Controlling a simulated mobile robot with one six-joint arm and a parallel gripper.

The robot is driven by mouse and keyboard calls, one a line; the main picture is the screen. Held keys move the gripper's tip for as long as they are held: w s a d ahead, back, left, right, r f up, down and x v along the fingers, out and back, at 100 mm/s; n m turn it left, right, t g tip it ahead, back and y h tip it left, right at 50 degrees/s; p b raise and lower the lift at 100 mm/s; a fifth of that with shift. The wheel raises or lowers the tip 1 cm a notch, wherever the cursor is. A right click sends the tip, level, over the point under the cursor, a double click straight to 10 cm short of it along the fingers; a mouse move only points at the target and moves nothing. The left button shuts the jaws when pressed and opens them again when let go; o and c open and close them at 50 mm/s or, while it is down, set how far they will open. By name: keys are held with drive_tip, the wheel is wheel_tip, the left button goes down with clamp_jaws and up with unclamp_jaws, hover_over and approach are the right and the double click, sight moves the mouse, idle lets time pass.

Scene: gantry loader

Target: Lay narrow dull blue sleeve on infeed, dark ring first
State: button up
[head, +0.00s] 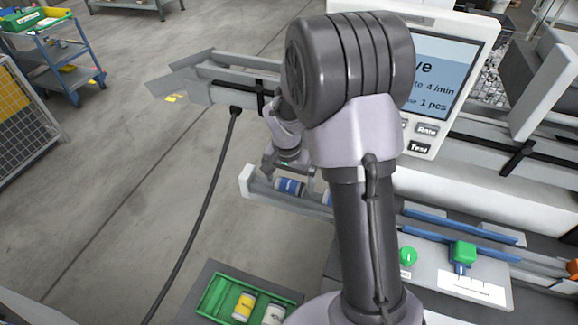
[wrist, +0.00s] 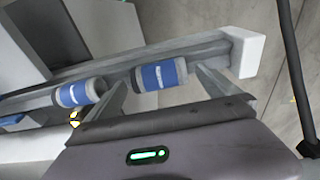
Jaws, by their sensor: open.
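A blue sleeve (wrist: 160,75) with grey ends lies on its side in the infeed channel (head: 258,187), near the white end cap (wrist: 249,52). It also shows in the head view (head: 290,187). My gripper (head: 288,174) is open just over this sleeve, with one finger toward each end of it in the wrist view; I cannot tell whether they touch it. A second blue sleeve (wrist: 80,92) lies in line in the same channel, farther from the end cap, partly hidden by my arm in the head view. Which grey end is the dark ring is unclear.
A green tray (head: 213,300) with a yellow can (head: 244,306) and a whitish can (head: 274,315) is at the bottom. A display screen (head: 447,75) stands behind my arm. A green button (head: 464,252) is at right. A black cable (head: 203,205) hangs left of the channel.

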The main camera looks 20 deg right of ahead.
wheel_tip(320, 180, up, 22)
drive_tip(key=s+a+p, duration=0.1)
drive_tip(key=p, duration=0.5)
drive_tip(key=shift+s+a+r, duration=0.2)
drive_tip(key=shift+s+a, duration=0.05)
